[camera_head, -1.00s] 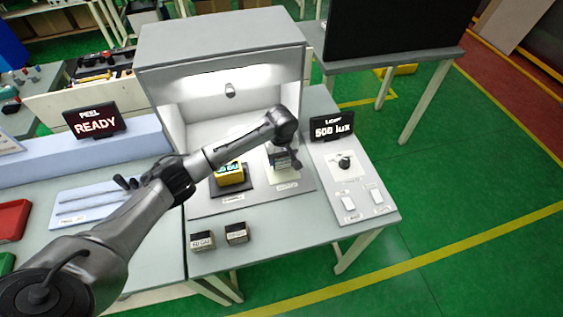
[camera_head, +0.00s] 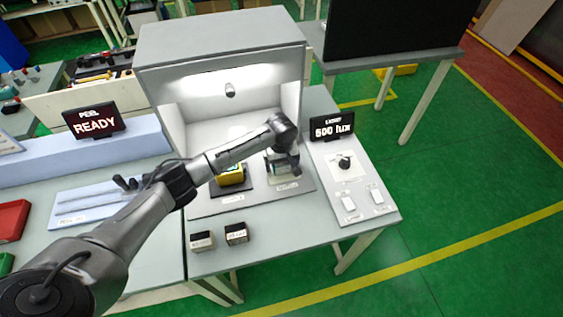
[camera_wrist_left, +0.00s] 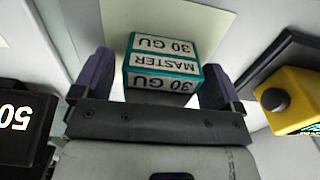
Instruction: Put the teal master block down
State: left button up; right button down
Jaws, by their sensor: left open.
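The teal master block (camera_wrist_left: 162,64) has white labels reading "MASTER" and "30 GU". In the left wrist view it rests on or just over a pale pad (camera_wrist_left: 205,22) and looks level. My left gripper (camera_wrist_left: 158,83) is open, with one dark purple finger on each side of the block. My right gripper is not in view.
A yellow gauge (camera_head: 230,175) sits on a dark pad left of the gripper, close to one finger. The lit booth (camera_head: 220,45) has walls and a roof around the spot. Two small blocks (camera_head: 236,233) stand at the table front. A "500 lux" display (camera_head: 332,127) stands right.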

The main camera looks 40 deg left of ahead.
pick_arm(q)
jog(key=shift+r, duration=0.1)
notch_tip(320, 180, up, 10)
jog(key=shift+r+p, duration=0.25)
jog(key=shift+p, duration=0.45)
jog(key=shift+r, duration=0.85)
